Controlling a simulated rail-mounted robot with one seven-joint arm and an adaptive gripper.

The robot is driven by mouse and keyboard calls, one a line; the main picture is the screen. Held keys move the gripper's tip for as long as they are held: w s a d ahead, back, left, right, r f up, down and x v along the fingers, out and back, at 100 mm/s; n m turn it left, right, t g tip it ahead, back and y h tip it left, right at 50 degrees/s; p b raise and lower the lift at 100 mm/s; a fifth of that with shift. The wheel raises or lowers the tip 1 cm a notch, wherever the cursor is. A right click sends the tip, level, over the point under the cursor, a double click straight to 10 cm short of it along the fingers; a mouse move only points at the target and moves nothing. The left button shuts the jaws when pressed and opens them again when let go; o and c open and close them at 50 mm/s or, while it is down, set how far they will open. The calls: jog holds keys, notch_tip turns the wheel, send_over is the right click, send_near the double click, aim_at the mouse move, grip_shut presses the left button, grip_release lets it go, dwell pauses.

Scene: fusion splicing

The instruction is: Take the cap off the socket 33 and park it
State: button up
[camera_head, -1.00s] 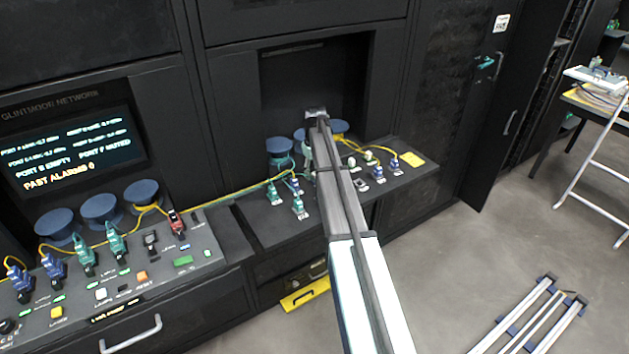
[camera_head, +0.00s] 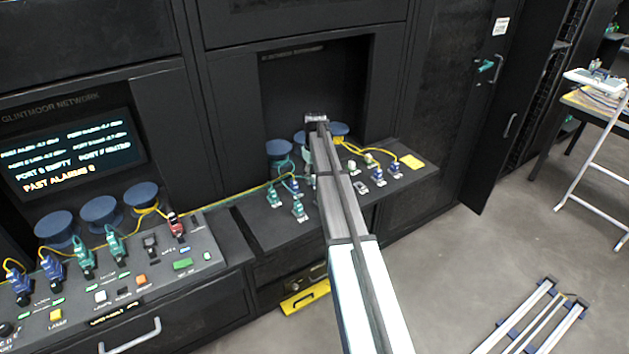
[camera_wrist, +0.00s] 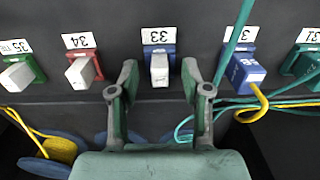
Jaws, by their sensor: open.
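Socket 33 (camera_wrist: 158,49) is blue and sits under a label reading 33 at the top middle of the wrist view. A white cap (camera_wrist: 159,68) is on its front. My gripper (camera_wrist: 158,80) is open, with one finger on each side of the cap and a gap to it on both sides. I cannot tell whether the fingertips reach the cap's depth. In the head view my arm hides the gripper's fingers and this socket.
To the left are a red socket 34 (camera_wrist: 83,66) and a green socket 35 (camera_wrist: 22,70), both with white caps. To the right a blue plug (camera_wrist: 244,72) with a yellow cable stands close to my right finger. Teal cables (camera_wrist: 232,50) pass beside that finger.

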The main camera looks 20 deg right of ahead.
aim_at(314, 176)
dwell(0.6)
grip_shut()
jog(key=shift+r, duration=0.2)
jog(key=shift+r+p, duration=1.5)
jog(key=shift+r, duration=1.35)
jog(key=shift+a, duration=0.1)
